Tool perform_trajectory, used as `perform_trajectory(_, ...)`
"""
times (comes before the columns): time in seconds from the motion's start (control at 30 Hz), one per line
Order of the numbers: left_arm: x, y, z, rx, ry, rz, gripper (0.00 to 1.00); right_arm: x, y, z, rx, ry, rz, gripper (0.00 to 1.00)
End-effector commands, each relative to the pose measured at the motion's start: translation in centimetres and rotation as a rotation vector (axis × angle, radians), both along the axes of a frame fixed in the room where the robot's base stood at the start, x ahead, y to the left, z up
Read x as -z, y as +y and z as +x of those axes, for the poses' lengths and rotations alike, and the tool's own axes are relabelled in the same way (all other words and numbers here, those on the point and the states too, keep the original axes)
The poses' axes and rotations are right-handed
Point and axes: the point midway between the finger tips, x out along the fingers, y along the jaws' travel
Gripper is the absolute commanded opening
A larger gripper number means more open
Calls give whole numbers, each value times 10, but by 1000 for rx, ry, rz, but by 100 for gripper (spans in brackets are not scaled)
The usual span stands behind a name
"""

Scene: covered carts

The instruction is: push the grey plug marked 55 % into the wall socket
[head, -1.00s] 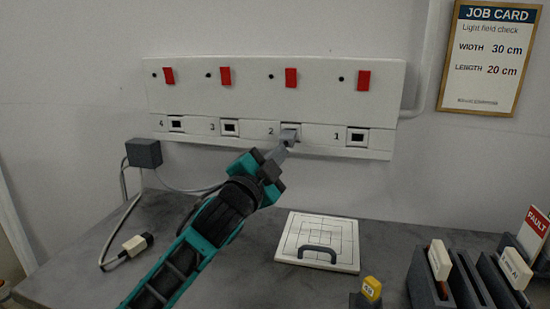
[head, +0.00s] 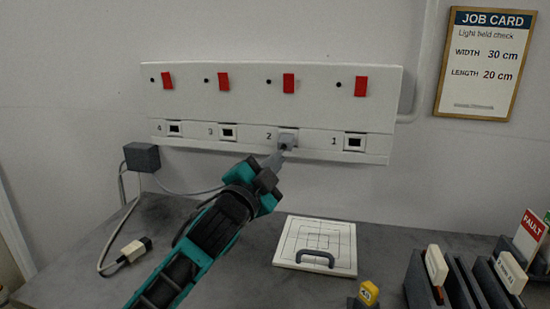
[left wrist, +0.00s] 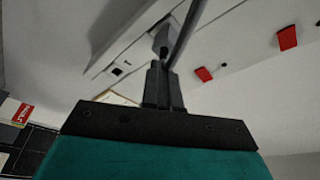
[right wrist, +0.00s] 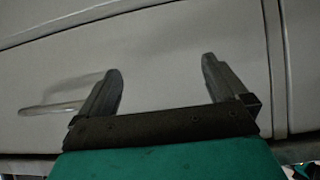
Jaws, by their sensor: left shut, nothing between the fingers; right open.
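A grey plug (head: 287,139) is at socket 2 of the white wall panel (head: 230,98), covering its opening. How deep it sits and its marking cannot be made out. My left gripper (head: 276,158) is shut and empty, its fingertips close in front of the plug, at its lower left. The left wrist view shows the shut fingers (left wrist: 160,82) pointing at the plug (left wrist: 162,38); contact cannot be told. A grey cable (left wrist: 187,32) runs past the fingertips. My right gripper (right wrist: 160,68) is open and empty before a plain pale surface, out of the head view.
Sockets 1 (head: 355,142), 3 (head: 228,132) and 4 (head: 174,128) are empty. A dark box (head: 142,157) with a cable is on the left. A cream connector (head: 135,249), a white gridded board (head: 316,232) with a handle, a yellow-topped block (head: 368,291) and dark racks (head: 423,286) are on the bench.

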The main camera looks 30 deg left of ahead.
Motion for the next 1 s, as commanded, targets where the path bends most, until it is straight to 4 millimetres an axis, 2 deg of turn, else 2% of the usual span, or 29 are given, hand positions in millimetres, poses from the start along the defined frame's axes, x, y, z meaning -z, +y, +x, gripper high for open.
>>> perform_trajectory(0.13,-1,-3,-10,0,0,-2,0,-4,0,0,0,1,0,100)
perform_trajectory(0.37,-1,-3,-12,0,-1,-1,0,-1,-1,-1,0,-1,-5,100)
perform_trajectory(0.4,0,-3,-13,0,-1,-1,0,4,-4,-2,2,0,-12,100)
perform_trajectory(0.53,5,-4,-34,1,2,-1,0,12,-7,-5,6,11,-18,100)
perform_trajectory(1.0,20,-4,-116,0,1,-1,0,12,-3,-3,0,9,-9,100)
